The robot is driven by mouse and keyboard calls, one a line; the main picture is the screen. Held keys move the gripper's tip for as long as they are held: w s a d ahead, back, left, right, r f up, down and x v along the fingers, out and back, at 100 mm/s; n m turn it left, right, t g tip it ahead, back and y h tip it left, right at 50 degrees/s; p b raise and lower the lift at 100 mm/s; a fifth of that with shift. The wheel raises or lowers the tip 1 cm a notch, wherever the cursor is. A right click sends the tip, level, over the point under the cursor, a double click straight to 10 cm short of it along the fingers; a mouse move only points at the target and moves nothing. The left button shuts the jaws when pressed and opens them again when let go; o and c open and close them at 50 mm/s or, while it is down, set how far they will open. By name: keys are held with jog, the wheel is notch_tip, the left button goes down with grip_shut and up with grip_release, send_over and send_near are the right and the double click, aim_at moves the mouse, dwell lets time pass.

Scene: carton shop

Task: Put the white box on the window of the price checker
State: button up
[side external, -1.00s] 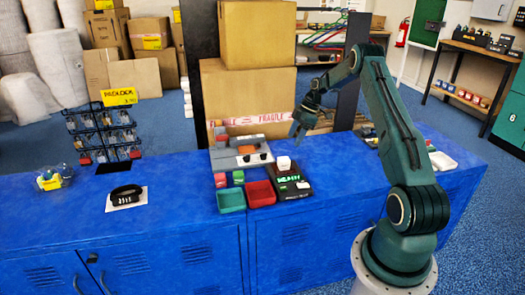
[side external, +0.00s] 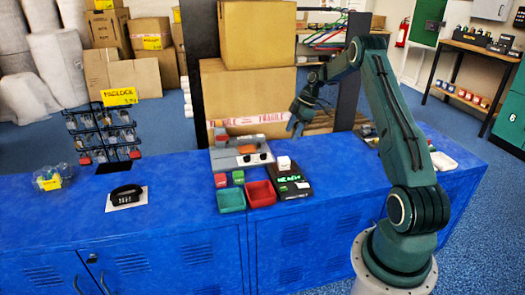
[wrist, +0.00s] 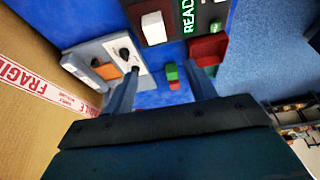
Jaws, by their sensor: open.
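The small white box (side external: 284,162) sits on the upper part of the black price checker (side external: 291,183), whose green lettered display shows below it. In the wrist view the white box (wrist: 154,28) lies beside the green "READ" display of the price checker (wrist: 172,12). I cannot tell whether the box is on the window. My gripper (side external: 293,126) is open and empty, raised above and behind the price checker. In the wrist view its two fingers (wrist: 162,92) stand apart with nothing held between them.
A red tray (side external: 260,194) and a teal tray (side external: 231,200) stand left of the checker, with red and green blocks behind them. A grey machine (side external: 225,159) stands behind. Large cartons (side external: 245,90) rise at the back.

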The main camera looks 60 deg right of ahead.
jog(key=s+a+r+m+h, duration=0.1)
jog(key=a+r+m, duration=0.1)
jog(key=a+r, duration=0.95)
jog(key=s+a+r+m+h, duration=0.1)
jog(key=s+a+r+m, duration=0.1)
jog(key=a+r, duration=0.95)
jog(key=s+a+r+m+t, duration=0.1)
jog(key=s+a+r+m, duration=0.1)
jog(key=s+a, duration=0.85)
jog(key=s+a+f+m, duration=0.1)
jog(key=s+a, duration=0.1)
jog(key=s, duration=0.3)
jog(key=s+a+f+m+t+h, duration=0.1)
jog(key=s+a+f, duration=0.1)
jog(key=s, duration=0.3)
jog(key=shift+s+a+m, duration=0.35)
jog(key=shift+a+m, duration=0.05)
jog(key=shift+a, duration=0.4)
